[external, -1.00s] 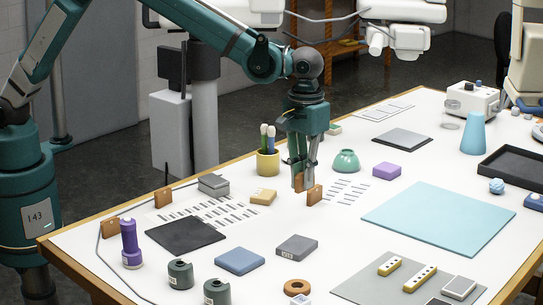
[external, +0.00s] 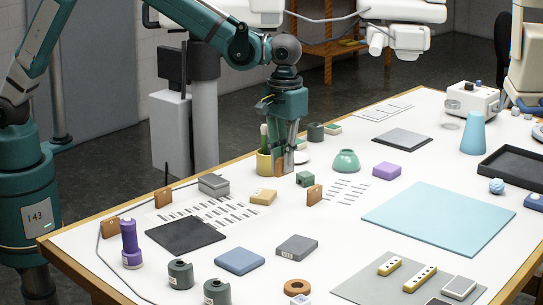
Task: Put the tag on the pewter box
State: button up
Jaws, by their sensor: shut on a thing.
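A grey box (external: 214,184), which looks like the pewter box, sits left of the gripper behind the sheet of slots. Another grey block (external: 297,247) with a small label lies nearer the front. Other brown tags stand upright, one (external: 314,195) right of the slot sheet.
A thin cable runs along the left side. A blue mat (external: 438,217) is bare at right.

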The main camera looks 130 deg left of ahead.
jog(key=s+r, duration=0.2)
jog(key=s, duration=1)
send_over(213, 179)
jog(key=shift+r+n, duration=0.25)
jog(key=shift+n, duration=0.05)
jog(key=shift+f, duration=2.9)
jog(key=shift+f, duration=2.1)
jog(key=shift+f, duration=0.15)
